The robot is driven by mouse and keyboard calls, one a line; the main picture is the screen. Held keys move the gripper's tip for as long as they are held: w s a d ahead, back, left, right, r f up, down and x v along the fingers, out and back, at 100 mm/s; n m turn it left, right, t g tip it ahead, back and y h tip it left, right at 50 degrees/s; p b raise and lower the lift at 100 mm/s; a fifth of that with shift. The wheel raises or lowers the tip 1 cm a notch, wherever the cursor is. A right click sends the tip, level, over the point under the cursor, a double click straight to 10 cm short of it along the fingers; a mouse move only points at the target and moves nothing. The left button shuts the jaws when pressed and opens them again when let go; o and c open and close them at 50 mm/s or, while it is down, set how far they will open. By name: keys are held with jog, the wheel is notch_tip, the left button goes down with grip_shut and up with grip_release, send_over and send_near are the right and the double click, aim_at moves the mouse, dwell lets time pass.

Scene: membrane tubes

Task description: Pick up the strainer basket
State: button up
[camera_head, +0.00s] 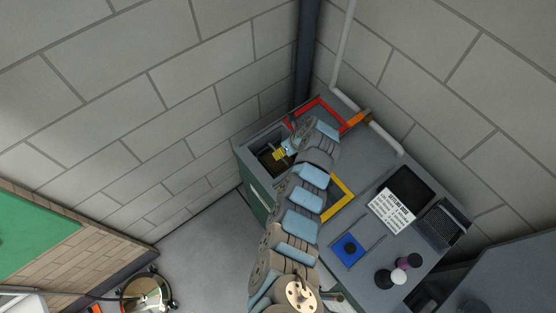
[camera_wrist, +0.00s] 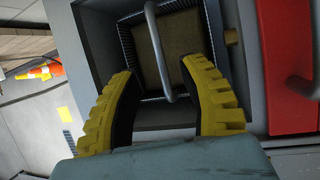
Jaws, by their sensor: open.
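The strainer basket (camera_wrist: 127,45) shows in the wrist view as a dark, ribbed square container with a brownish inside. It sits in a square grey recess. Its grey metal handle (camera_wrist: 157,45) arches across the opening, between the two yellow fingers. My gripper (camera_wrist: 160,68) is open, with one finger on each side of the handle; I cannot tell whether either touches it. In the head view my gripper (camera_head: 281,154) is over the dark recess (camera_head: 266,146) at the counter's left end. The basket is mostly hidden there.
A red panel (camera_wrist: 283,65) with a handle stands right of the recess. The grey counter (camera_head: 322,243) carries a yellow frame (camera_head: 344,190), a blue square (camera_head: 347,251), a printed sign (camera_head: 391,211) and a dark rack (camera_head: 441,222). Brick walls and a pipe (camera_head: 383,137) close off the back.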

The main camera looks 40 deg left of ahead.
jog(key=shift+a+f, duration=0.75)
jog(key=shift+f, duration=0.25)
jog(key=shift+x, duration=1.15)
grip_shut()
